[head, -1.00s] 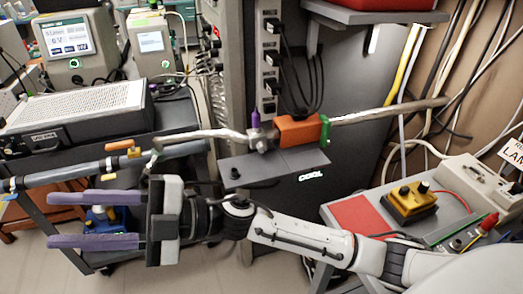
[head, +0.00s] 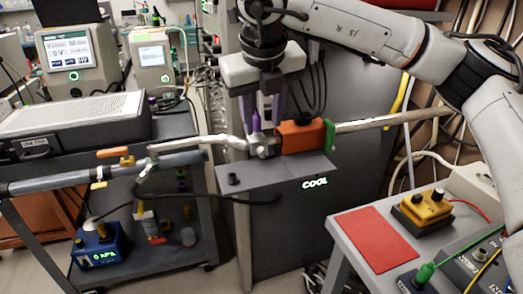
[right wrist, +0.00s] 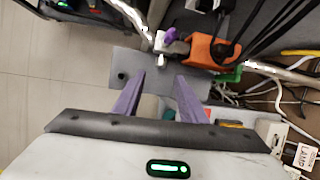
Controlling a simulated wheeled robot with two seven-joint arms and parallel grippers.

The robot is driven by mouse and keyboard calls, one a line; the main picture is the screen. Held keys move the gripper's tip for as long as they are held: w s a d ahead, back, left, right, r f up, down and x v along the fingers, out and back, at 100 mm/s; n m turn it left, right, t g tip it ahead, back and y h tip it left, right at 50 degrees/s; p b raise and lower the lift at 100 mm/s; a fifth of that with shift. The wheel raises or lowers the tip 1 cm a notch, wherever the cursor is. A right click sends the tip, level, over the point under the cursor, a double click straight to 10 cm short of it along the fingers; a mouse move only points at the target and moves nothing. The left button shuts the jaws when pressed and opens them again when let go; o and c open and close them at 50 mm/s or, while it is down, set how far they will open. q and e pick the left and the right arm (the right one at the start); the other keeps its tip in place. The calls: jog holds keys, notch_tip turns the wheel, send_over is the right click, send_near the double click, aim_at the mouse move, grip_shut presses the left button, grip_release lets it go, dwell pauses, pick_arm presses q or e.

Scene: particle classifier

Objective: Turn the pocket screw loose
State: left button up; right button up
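A small purple upright screw (head: 256,120), which looks like the pocket screw, stands on the metal fitting (head: 262,147) at the left of the orange block (head: 300,138). It also shows in the right wrist view (right wrist: 170,34). My right gripper (head: 263,112) points down from above, close to the screw. Its purple fingers are apart with nothing between them. In the right wrist view the fingertips (right wrist: 159,76) stop short of the screw. Whether a finger touches it I cannot tell. My left gripper is not in view.
A grey plate (head: 285,172) with a black knob (head: 233,180) sits below the fitting. A metal tube (head: 390,117) runs right, past a green end piece (head: 329,135). At the lower right stands a bench with a red mat (head: 375,235) and a yellow box (head: 420,207).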

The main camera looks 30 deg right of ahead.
aim_at(263, 149)
jog(key=x, duration=1)
grip_shut()
